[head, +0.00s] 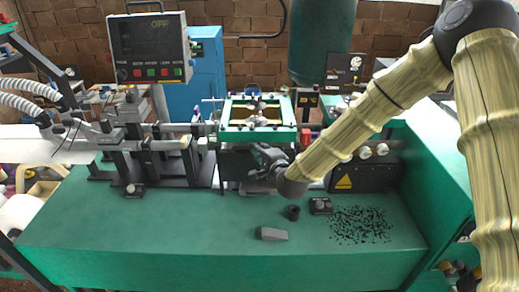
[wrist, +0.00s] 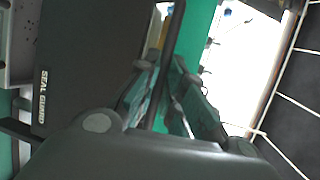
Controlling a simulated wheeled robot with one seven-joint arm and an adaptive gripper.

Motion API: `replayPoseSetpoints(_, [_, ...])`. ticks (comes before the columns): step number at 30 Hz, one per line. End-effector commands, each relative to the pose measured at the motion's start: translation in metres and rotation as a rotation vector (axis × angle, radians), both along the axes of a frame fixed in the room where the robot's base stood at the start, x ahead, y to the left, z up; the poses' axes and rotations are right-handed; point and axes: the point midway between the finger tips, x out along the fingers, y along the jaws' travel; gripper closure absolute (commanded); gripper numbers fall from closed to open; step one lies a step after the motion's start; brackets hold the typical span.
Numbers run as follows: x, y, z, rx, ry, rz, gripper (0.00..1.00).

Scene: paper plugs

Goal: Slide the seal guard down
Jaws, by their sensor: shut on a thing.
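The seal guard (wrist: 90,50) is a dark flat panel with white "SEAL GUARD" lettering, filling the left of the wrist view. In the head view, a dark front panel (head: 234,163) below the green frame appears to be the guard. My gripper (head: 262,153) is at this panel's right part. In the wrist view, my gripper (wrist: 163,88) has its fingers closed around a thin dark bar (wrist: 168,50) at the guard's edge, which looks like its handle. My gripper and wrist hide part of the panel in the head view.
A green frame (head: 230,112) sits above the panel. The green bench top (head: 150,235) is mostly clear in front. It holds a grey block (head: 272,234), a small dark cup (head: 293,212), a small black box (head: 320,206) and scattered black bits (head: 360,225). Machine rails (head: 165,145) lie left.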

Motion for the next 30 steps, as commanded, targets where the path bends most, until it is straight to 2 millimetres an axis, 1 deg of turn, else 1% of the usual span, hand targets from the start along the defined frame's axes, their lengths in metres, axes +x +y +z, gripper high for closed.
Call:
replayPoseSetpoints(1, [0.000,-0.001,-0.013,0.001,0.003,0.000,1.00])
replayPoseSetpoints(6, [-0.001,0.000,-0.030,0.001,0.003,0.001,1.00])
replayPoseSetpoints(10, [0.000,0.000,-0.034,0.000,0.001,0.001,1.00])
replayPoseSetpoints(19, [0.000,0.000,-0.032,-0.001,0.001,0.000,1.00])
replayPoseSetpoints(20, [0.000,0.000,-0.032,-0.001,0.001,0.000,0.86])
replayPoseSetpoints(21, [0.000,0.000,-0.032,-0.001,0.001,0.000,0.81])
replayPoseSetpoints(30, [0.000,0.000,-0.032,0.000,0.000,0.000,0.81])
